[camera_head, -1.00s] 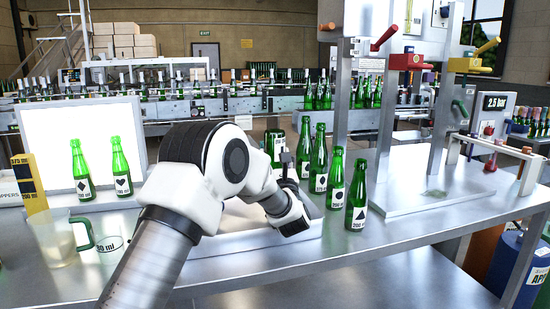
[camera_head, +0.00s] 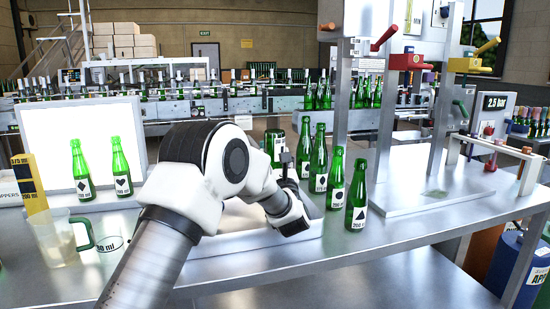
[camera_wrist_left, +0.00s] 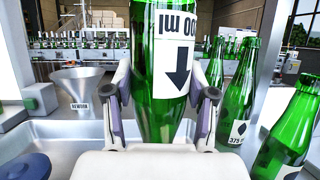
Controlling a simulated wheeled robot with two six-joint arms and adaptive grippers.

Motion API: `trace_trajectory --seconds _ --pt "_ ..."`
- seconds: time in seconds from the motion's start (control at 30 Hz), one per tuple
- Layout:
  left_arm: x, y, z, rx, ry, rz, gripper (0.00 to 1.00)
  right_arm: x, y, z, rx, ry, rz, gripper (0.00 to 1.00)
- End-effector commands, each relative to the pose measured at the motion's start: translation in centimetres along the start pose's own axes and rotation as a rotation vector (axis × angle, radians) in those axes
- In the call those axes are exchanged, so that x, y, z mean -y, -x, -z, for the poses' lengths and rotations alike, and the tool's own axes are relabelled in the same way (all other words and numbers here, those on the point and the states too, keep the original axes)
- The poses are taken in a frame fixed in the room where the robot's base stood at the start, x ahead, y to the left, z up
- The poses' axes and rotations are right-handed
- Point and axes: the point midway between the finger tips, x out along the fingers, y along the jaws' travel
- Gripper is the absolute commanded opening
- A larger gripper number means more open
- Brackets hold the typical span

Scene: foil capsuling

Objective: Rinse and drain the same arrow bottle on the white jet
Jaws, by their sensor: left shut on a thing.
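The arrow bottle (camera_wrist_left: 168,70) is green glass with a white label and a black arrow. It fills the middle of the left wrist view, upside down, its wide body up and its neck running down out of sight. My left gripper (camera_wrist_left: 166,100) is shut on it, one finger on each side. In the head view the bottle (camera_head: 274,143) shows behind my left wrist, above the pale sink tray (camera_head: 262,246). The bottle's mouth is hidden behind the gripper. I cannot make out the white jet. My right gripper is not in view.
Several upright green bottles (camera_head: 357,195) stand close right of the sink. A steel funnel (camera_wrist_left: 78,88) marked REWORK is left of the held bottle. A measuring jug (camera_head: 58,238) and two bottles by a lit panel (camera_head: 85,140) stand at left.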

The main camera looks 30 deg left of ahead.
Motion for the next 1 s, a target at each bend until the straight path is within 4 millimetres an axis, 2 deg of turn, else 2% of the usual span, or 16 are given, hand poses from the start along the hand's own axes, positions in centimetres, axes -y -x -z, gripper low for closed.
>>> trace_trajectory --seconds 0.53,1.0 --pt "0.0 0.0 0.0 -0.001 0.0 0.0 0.11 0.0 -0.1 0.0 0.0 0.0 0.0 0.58" --pt "0.0 -1.1 -2.5 0.002 0.002 0.0 0.11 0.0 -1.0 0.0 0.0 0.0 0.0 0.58"
